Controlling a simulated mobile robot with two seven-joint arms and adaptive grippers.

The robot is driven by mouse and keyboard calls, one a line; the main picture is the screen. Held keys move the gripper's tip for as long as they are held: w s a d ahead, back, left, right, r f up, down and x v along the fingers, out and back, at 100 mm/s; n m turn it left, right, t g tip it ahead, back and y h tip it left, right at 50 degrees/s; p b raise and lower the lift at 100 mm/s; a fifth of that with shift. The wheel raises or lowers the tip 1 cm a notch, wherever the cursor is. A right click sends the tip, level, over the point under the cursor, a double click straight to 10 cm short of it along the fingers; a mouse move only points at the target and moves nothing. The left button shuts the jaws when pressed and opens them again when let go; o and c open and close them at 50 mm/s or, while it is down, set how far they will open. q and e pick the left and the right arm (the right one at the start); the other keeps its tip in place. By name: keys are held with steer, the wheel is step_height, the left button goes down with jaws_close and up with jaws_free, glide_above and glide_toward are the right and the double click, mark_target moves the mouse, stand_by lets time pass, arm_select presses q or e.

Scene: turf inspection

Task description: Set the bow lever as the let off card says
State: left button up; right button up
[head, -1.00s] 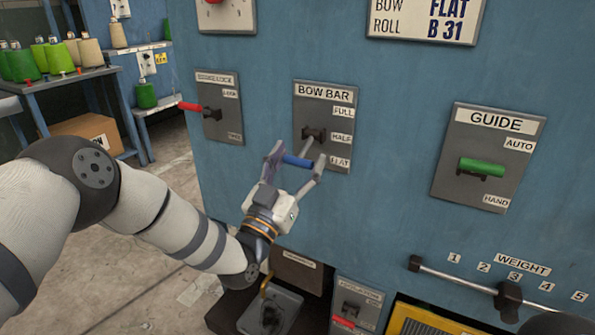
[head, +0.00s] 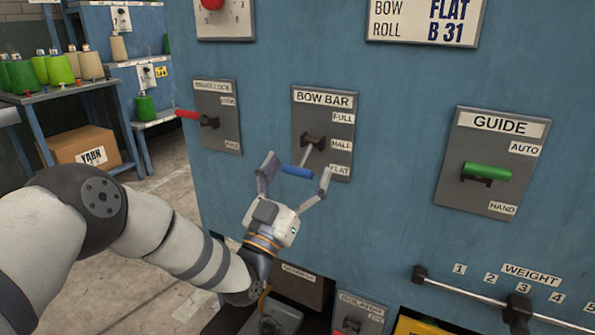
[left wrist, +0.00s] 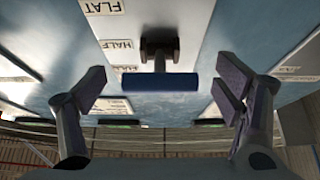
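In the left wrist view the blue handle (left wrist: 151,83) lies between and beyond the open fingers, with clear gaps on both sides. The let off card (head: 424,22) at the top reads BOW FLAT, ROLL B 31. My right gripper is not in view.
On the blue machine face, the red-handled lock lever (head: 188,114) is left of the bow plate and the green GUIDE lever (head: 487,171) right of it. A WEIGHT bar (head: 460,291) with a slider runs below. A shelf with cones and a carton (head: 84,150) stand at left.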

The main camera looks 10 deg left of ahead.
arm_select(q)
steer(key=v, duration=1.2)
